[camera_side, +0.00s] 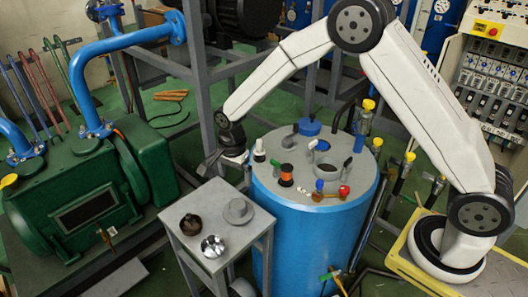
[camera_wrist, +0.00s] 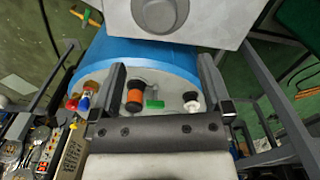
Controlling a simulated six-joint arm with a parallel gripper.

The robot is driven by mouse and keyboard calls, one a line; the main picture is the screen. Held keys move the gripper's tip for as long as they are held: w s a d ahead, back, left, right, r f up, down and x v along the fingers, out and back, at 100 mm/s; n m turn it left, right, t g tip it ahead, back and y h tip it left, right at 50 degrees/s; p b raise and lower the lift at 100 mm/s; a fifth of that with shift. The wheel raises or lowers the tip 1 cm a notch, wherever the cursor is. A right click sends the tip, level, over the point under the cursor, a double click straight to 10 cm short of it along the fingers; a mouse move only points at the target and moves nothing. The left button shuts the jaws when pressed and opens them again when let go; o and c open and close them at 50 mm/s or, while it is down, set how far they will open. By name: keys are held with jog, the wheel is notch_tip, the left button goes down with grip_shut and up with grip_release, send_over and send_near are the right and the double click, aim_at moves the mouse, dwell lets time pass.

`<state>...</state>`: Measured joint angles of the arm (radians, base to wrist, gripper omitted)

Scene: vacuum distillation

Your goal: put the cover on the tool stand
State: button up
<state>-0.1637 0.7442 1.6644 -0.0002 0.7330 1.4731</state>
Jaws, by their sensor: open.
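The tool stand (camera_side: 233,242) is a small grey table left of the blue tank. A grey round flanged piece with a raised middle, which looks like the cover (camera_side: 238,211), sits on its top at the right. In the wrist view, the stand's top (camera_wrist: 225,25) is at the upper edge, with the round grey piece (camera_wrist: 160,14) on it, cut off by the frame. My gripper (camera_side: 207,165) is above and behind the stand, apart from the cover. In the wrist view my gripper (camera_wrist: 163,68) is open, with nothing held between its fingers.
A dark brown round part (camera_side: 190,224) and a shiny metal part (camera_side: 213,246) also lie on the stand. The blue tank (camera_side: 300,225) stands close to its right, with an open round port (camera_side: 330,173) and several small fittings on top. A green pump (camera_side: 95,195) is at left.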

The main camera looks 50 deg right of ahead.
jog(key=s+d+r+n+t, duration=0.1)
jog(key=s+d+r+n, duration=0.2)
jog(key=s+n, duration=0.4)
jog(key=s+d+r+n+t, duration=0.1)
jog(key=s+d+r+n, duration=0.3)
jog(key=s+n, duration=0.4)
jog(key=s+d, duration=0.1)
jog(key=s, duration=0.4)
jog(key=shift+t, duration=0.3)
